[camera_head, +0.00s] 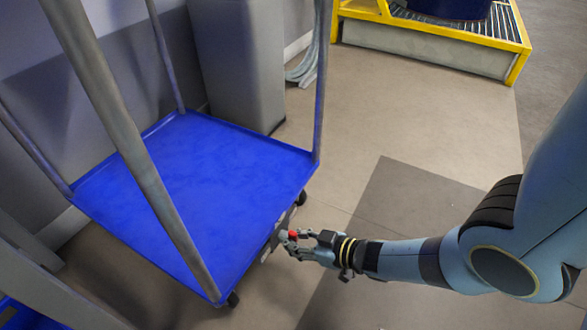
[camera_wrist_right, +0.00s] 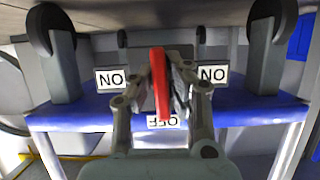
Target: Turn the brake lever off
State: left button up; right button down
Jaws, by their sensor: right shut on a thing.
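The red brake lever (camera_wrist_right: 160,75) sits between the fingers of my right gripper (camera_wrist_right: 163,90) in the right wrist view. The fingers are shut on it from both sides. The lever's lower end in that view overlaps the OFF label (camera_wrist_right: 166,122), which appears upside down. ON labels, also upside down, are at left (camera_wrist_right: 111,79) and right (camera_wrist_right: 213,75) of it. In the head view, my right gripper (camera_head: 287,241) is at the near right edge of the blue cart (camera_head: 210,165), with the red lever (camera_head: 293,235) just visible at its fingers. My left gripper is not in view.
Grey cart posts (camera_head: 133,150) rise at the corners. Black cart wheels (camera_wrist_right: 266,30) show in the wrist view. A grey cabinet (camera_head: 230,60) stands behind the cart, and a yellow-framed platform (camera_head: 430,40) is at the back right. The floor right of the cart is clear.

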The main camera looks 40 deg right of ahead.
jog(key=shift+s+a+f, duration=0.1)
jog(key=shift+s+a, duration=0.05)
jog(key=shift+a, duration=0.15)
jog(key=c, duration=1.6)
grip_release()
jog(key=shift+o, duration=1.4)
jog(key=shift+d, duration=0.1)
jog(key=shift+d, duration=0.15)
jog(key=v, duration=1.1)
jog(key=shift+s+r, duration=0.2)
jog(key=shift+s, duration=0.1)
